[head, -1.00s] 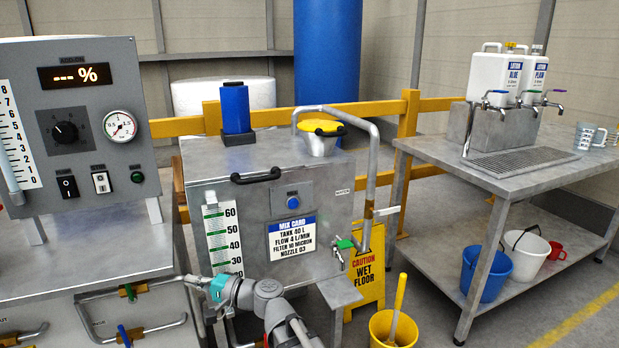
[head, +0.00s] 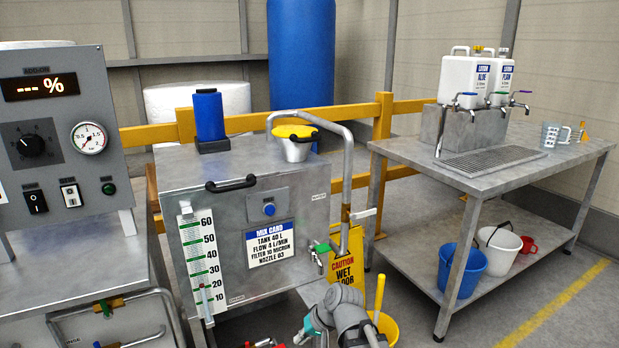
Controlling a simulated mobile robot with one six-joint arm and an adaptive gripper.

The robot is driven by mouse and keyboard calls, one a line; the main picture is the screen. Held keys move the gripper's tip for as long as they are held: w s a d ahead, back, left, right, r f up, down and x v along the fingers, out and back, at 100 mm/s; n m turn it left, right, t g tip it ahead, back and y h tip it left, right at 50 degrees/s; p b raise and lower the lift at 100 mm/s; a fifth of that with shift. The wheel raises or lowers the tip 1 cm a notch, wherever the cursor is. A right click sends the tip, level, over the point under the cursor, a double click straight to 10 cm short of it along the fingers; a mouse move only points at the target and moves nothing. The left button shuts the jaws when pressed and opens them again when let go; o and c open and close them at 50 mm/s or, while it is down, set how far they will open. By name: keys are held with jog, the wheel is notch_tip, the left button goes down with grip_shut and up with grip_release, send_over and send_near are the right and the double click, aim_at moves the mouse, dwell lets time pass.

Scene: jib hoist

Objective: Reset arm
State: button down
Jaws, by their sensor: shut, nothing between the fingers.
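My gripper (head: 301,338) is low in the head view, just right of bottom centre, at the end of my grey arm with its teal wrist band. It points down and to the left, in front of the lower right part of the steel mix tank (head: 181,263). It is small and near the frame's lower edge. It is shut, with nothing seen in it, and it appears clear of the tank.
Right of my arm are a yellow bucket (head: 388,328) and a wet floor sign (head: 346,268). A green-handled tap (head: 320,249) is above my wrist. A control cabinet (head: 75,72) stands left, a steel bench (head: 500,170) right. Floor before the bench is clear.

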jog(key=s+d+f+m+g+h+p, duration=0.1)
jog(key=s+d+h, duration=0.15)
jog(key=d, duration=0.75)
jog(key=s+d+f+h, duration=0.15)
jog(key=d+h, duration=0.25)
jog(key=d, duration=0.5)
notch_tip(320, 180, up, 38)
jog(key=p, duration=3.7)
jog(key=shift+s, duration=0.3)
jog(key=shift+s+f, duration=0.1)
